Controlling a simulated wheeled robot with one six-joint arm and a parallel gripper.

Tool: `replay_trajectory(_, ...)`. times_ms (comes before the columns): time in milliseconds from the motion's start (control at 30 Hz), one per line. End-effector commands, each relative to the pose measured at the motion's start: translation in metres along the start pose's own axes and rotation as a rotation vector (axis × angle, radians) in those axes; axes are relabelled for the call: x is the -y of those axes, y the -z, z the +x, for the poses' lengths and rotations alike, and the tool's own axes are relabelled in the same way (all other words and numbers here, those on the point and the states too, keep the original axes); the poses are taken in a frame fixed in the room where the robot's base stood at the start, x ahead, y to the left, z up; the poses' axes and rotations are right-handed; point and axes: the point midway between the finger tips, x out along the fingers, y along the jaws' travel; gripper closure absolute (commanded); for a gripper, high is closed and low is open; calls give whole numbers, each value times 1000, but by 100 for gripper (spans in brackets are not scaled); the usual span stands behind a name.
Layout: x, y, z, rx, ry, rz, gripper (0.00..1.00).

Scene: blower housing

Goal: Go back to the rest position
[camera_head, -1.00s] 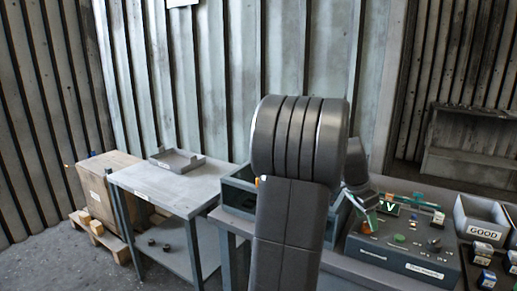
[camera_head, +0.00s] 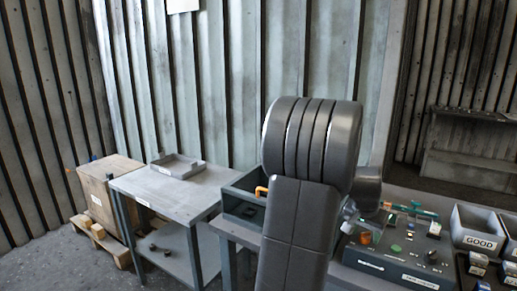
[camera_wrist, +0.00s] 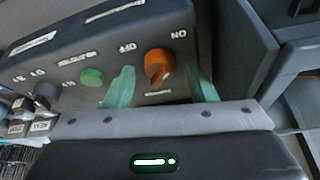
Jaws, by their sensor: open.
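My gripper shows in the wrist view as two teal fingertips (camera_wrist: 161,88), spread apart and empty. An orange knob (camera_wrist: 158,66) on the dark control box (camera_wrist: 70,62) appears between the fingertips, beyond them; I cannot tell whether they touch it. A green button (camera_wrist: 91,77) is beside the left fingertip. In the head view my arm covers the middle, and the gripper is mostly hidden. The control box (camera_head: 392,262) with its orange knob (camera_head: 366,238) stands just right of my arm.
A grey bin (camera_head: 240,205) stands behind my arm. A grey side table (camera_head: 185,196) carries a shallow tray (camera_head: 177,166). A wooden crate (camera_head: 100,185) is at the left. A bin labelled GOOD (camera_head: 478,228) is right of the control box.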

Motion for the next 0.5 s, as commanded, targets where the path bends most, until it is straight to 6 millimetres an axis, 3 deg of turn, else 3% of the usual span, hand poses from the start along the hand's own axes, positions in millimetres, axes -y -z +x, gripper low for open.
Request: replay_trajectory(500,-2,1,-1,0,102,-246,49)
